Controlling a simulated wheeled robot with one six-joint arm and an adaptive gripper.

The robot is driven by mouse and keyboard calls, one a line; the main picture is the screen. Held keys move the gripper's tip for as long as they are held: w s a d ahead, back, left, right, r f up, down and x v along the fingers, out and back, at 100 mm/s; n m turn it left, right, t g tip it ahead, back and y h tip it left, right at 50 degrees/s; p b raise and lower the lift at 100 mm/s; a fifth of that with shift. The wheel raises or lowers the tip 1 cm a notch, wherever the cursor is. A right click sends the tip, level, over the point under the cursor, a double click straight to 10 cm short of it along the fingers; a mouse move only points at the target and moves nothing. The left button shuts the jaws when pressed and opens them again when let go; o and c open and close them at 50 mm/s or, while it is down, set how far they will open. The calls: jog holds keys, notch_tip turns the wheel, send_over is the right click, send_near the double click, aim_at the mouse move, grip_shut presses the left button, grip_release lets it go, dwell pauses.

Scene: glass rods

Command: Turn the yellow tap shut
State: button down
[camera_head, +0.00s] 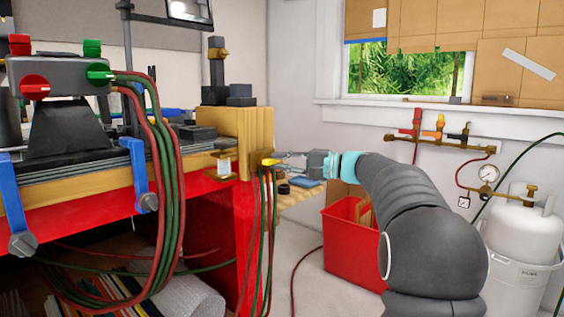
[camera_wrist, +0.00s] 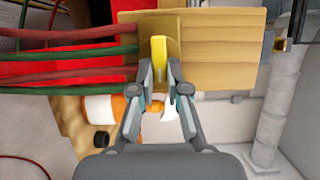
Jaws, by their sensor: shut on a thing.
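The yellow tap (camera_head: 268,161) is at the end of the wooden block on the red bench, at the centre of the head view. In the wrist view its yellow handle (camera_wrist: 158,56) stands between my fingertips, along the line of the fingers. My gripper (camera_head: 279,160) reaches it from the right and is shut on the handle. In the wrist view the two fingers of my gripper (camera_wrist: 160,74) lie on either side of it. The tap's body is partly hidden by the handle and fingers.
Red and green hoses (camera_head: 265,215) hang just below the tap; hoses (camera_wrist: 70,54) also run in from the left in the wrist view. A red bin (camera_head: 345,255) stands on the floor beneath my arm. A wall pipe with coloured taps (camera_head: 440,138) and a white gas cylinder (camera_head: 522,215) are at right.

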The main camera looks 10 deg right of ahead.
dwell(0.3)
jog(key=c, duration=1.2)
grip_release()
jog(key=shift+o, duration=0.2)
jog(key=v, duration=1.2)
jog(key=shift+w+d, duration=0.1)
jog(key=shift+w, duration=0.05)
